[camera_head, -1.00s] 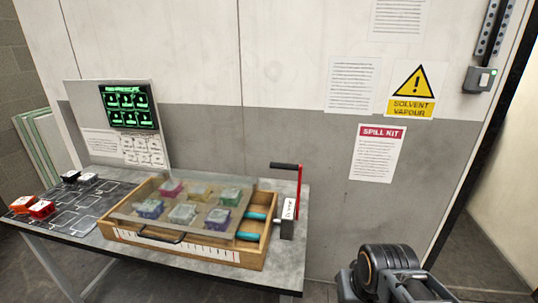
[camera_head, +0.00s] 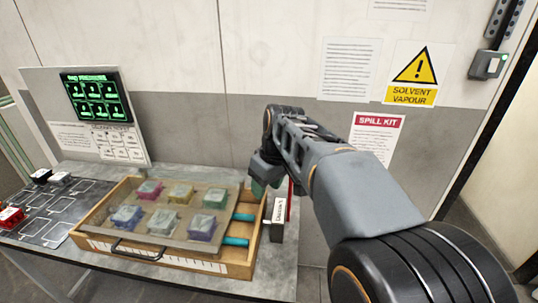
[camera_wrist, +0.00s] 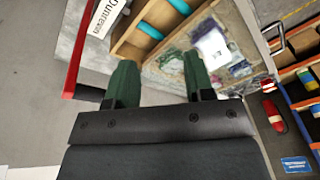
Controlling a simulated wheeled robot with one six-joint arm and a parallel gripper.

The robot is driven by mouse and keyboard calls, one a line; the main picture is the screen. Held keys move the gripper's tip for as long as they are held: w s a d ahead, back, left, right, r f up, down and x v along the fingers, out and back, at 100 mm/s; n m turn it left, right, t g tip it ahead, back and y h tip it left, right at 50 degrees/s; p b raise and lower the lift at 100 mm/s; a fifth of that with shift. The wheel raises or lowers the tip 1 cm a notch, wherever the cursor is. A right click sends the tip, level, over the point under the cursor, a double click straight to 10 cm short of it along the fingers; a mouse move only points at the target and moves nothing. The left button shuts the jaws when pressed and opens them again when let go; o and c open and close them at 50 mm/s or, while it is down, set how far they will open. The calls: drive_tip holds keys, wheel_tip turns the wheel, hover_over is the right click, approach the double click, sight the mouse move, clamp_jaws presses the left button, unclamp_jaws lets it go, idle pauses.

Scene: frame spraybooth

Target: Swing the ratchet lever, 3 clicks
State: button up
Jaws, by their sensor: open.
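The ratchet lever (camera_head: 290,197) is a red arm on a small block (camera_head: 278,216) with a white label, at the right end of the wooden box. In the head view my arm hides most of it, including its black handle. In the wrist view the red lever arm (camera_wrist: 75,48) runs along the left side, outside my fingers. My gripper (camera_head: 260,187) is at the lever's upper left in the head view, above the box's right end. In the wrist view my gripper (camera_wrist: 160,75) has its green fingers spread, with nothing between them.
The wooden box (camera_head: 218,268) holds teal rollers (camera_head: 236,241) and a clear panel over several coloured blocks. A screen (camera_head: 97,95) stands behind it. The wrist view shows a rack of bins (camera_wrist: 300,105).

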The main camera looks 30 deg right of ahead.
drive_tip(key=w+d+r+n+g+y+p, duration=0.1)
drive_tip(key=w+d+r+n+y+p, duration=0.1)
drive_tip(key=w+d+r+n, duration=0.3)
drive_tip(key=w+d+r+n+y+p, duration=0.1)
drive_tip(key=w+d+r+n+p, duration=0.15)
drive_tip(key=d+r, duration=0.4)
drive_tip(key=b+x, duration=0.1)
drive_tip(key=x, duration=1.2)
drive_tip(key=shift+f+b, duration=0.2)
drive_tip(key=shift+b, duration=0.1)
drive_tip(key=shift+c, duration=0.4)
clamp_jaws()
